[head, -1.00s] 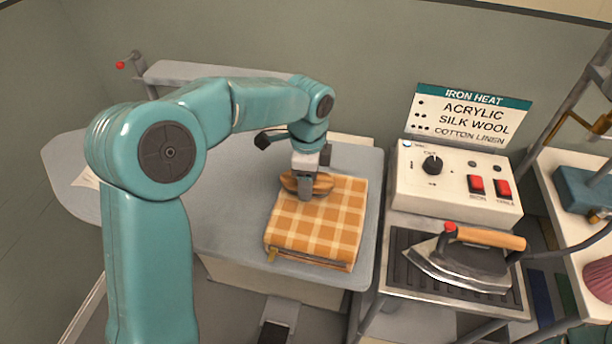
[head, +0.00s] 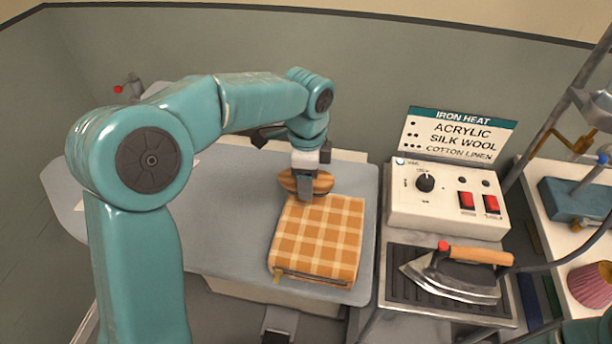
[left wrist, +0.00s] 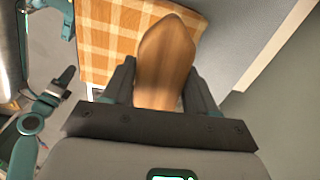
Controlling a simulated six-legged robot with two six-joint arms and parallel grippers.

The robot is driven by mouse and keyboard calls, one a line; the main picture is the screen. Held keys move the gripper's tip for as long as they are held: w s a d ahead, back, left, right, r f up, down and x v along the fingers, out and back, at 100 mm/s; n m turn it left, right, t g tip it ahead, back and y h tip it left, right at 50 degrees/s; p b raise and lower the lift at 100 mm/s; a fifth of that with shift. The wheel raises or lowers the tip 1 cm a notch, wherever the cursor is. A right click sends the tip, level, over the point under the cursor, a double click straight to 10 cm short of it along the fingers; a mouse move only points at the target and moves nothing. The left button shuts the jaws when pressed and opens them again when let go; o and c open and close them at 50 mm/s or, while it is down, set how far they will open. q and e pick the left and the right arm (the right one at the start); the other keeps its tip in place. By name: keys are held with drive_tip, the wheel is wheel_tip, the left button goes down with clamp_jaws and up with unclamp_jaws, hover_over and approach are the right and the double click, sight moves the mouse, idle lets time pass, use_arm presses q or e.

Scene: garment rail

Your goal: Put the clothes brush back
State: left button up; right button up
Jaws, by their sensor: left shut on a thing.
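The clothes brush (head: 320,181) has a brown wooden body with an oval outline. My left gripper (head: 304,191) is shut on it, with a finger across its side. In the head view they are at the back edge of the folded orange checked cloth (head: 320,240); I cannot tell whether the brush touches it. In the left wrist view the brush (left wrist: 165,62) is between the two fingers (left wrist: 162,92), its rounded end pointing away, with the cloth (left wrist: 115,30) behind. The bristles are hidden. A dark gripper-like part (left wrist: 62,80) of mine shows there, too small to read.
The cloth lies on a grey ironing board (head: 235,215). To the right are a control box (head: 445,205) with red switches, an iron heat sign (head: 455,135) and an iron (head: 455,278) on a ribbed rest. A white shelf (head: 550,225) holds a blue box (head: 575,207).

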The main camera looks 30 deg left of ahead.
use_arm(q)
drive_tip(key=shift+d, duration=0.25)
drive_tip(key=shift+a, duration=0.15)
